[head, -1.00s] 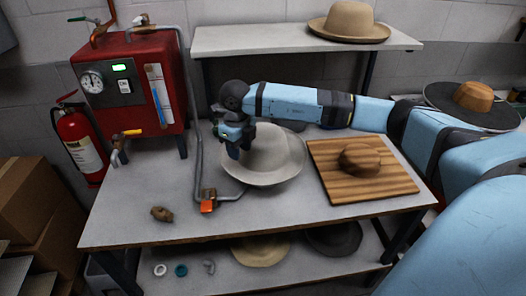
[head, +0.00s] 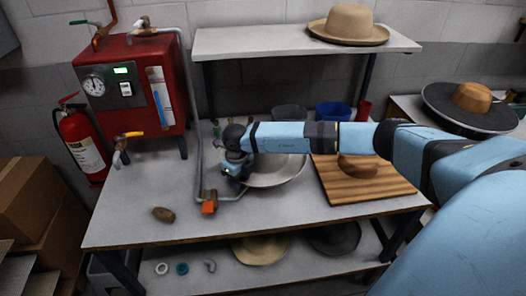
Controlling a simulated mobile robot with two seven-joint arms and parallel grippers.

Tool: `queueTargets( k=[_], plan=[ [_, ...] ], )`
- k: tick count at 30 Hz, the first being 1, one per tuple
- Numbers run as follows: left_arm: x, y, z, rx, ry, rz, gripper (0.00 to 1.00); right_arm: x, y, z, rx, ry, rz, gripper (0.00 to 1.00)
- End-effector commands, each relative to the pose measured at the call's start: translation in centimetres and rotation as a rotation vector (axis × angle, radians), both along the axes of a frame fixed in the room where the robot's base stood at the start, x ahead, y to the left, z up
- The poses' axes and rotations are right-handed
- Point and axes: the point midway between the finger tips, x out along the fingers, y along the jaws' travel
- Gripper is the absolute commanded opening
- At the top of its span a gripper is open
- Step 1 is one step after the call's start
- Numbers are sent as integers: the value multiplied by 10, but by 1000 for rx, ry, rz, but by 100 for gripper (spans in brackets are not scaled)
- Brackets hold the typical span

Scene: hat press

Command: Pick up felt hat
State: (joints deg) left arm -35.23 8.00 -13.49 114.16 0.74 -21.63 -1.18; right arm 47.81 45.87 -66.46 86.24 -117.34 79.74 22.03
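A light grey felt hat (head: 284,174) lies on the worktable, left of the wooden board. My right forearm crosses above it and hides its crown and back part; the front and right of the brim show. My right gripper (head: 235,174) points down at the left edge of this hat's brim. Its fingers are small and dark, so I cannot tell whether they are open or touch the brim. My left gripper is out of view.
A wooden board (head: 366,183) with a brown block (head: 357,167) lies to the right. A grey pipe with an orange fitting (head: 208,207) stands close left of my gripper. A tan hat (head: 348,25) sits on the upper shelf. The table's front left is mostly clear.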

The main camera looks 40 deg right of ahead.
Motion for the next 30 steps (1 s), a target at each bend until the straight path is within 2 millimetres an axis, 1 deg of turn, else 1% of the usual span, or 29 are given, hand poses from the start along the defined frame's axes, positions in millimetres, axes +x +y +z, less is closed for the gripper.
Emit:
queueTargets(
  k=[3,4,5,6,8,9,23,26,30],
  plan=[
    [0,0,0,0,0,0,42,0,0,0,0,0,0,39],
    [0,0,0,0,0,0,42,0,0,0,0,0,0,35],
    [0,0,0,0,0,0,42,0,0,0,0,0,0,28],
    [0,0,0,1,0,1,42,0,0,0,0,0,0,19],
    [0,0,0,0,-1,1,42,0,0,0,0,0,0,5],
    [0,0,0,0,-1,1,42,0,0,0,0,0,0,0],
    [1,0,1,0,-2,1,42,0,0,2,0,-1,0,0],
    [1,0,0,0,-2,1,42,1,0,6,1,-2,0,0],
    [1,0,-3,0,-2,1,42,1,-1,22,0,-4,1,0]
  ],
)
